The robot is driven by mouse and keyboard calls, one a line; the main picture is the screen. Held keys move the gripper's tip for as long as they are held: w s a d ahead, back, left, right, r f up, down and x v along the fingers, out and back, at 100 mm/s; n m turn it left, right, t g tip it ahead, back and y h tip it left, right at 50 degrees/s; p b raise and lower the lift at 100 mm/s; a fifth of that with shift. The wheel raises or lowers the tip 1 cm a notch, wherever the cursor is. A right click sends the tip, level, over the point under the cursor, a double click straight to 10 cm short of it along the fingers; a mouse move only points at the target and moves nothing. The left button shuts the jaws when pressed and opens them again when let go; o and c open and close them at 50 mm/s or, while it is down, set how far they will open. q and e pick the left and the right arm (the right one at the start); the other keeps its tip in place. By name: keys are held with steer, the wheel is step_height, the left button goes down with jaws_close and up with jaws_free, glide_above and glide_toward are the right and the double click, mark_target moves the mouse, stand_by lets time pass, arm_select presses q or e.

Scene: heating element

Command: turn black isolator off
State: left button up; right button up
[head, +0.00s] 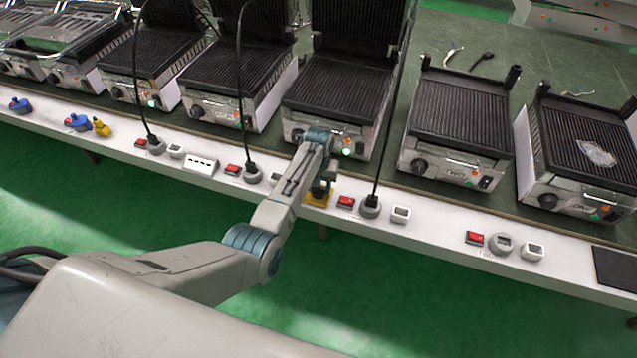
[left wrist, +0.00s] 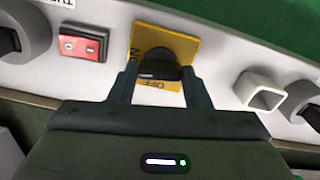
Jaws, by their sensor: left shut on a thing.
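The black isolator is a black knob (left wrist: 159,63) on a yellow plate (left wrist: 180,42) in the left wrist view. The plate carries lettering, with OFF readable below the knob in that view. The plate's yellow edge (head: 318,201) also shows in the head view on the white front panel. My left gripper (left wrist: 160,73) has one finger on each side of the knob and is shut on it. In the head view the left gripper (head: 321,190) is over the plate, and the wrist hides the knob. The knob's exact pointing direction is hard to tell. My right gripper is out of view.
A red switch (left wrist: 82,46) and a square white socket (left wrist: 259,91) flank the plate. Black cables hang to plugs (head: 370,206) on the white panel (head: 430,235). Several grills (head: 462,110) stand behind. The green floor (head: 380,285) in front is clear.

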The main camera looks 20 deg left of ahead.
arm_select(q)
steer(key=n+p, duration=0.1)
steer(key=n, duration=0.1)
steer(key=n+p, duration=0.1)
steer(key=shift+r+n, duration=0.2)
steer(key=shift+n, duration=0.2)
steer(key=n+p, duration=0.1)
steer(key=n, duration=0.1)
steer(key=shift+n, duration=0.3)
steer(key=n+p, duration=0.1)
steer(key=n, duration=0.3)
steer(key=shift+n, duration=0.3)
steer(key=n+p, duration=0.1)
steer(key=n, duration=0.3)
steer(key=shift+f+n, duration=0.15)
steer(key=shift+n, duration=0.25)
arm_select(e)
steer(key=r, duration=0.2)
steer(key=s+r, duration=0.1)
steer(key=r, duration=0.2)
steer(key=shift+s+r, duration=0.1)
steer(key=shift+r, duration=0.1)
arm_select(q)
steer(key=shift+w, duration=0.1)
steer(key=o, duration=1)
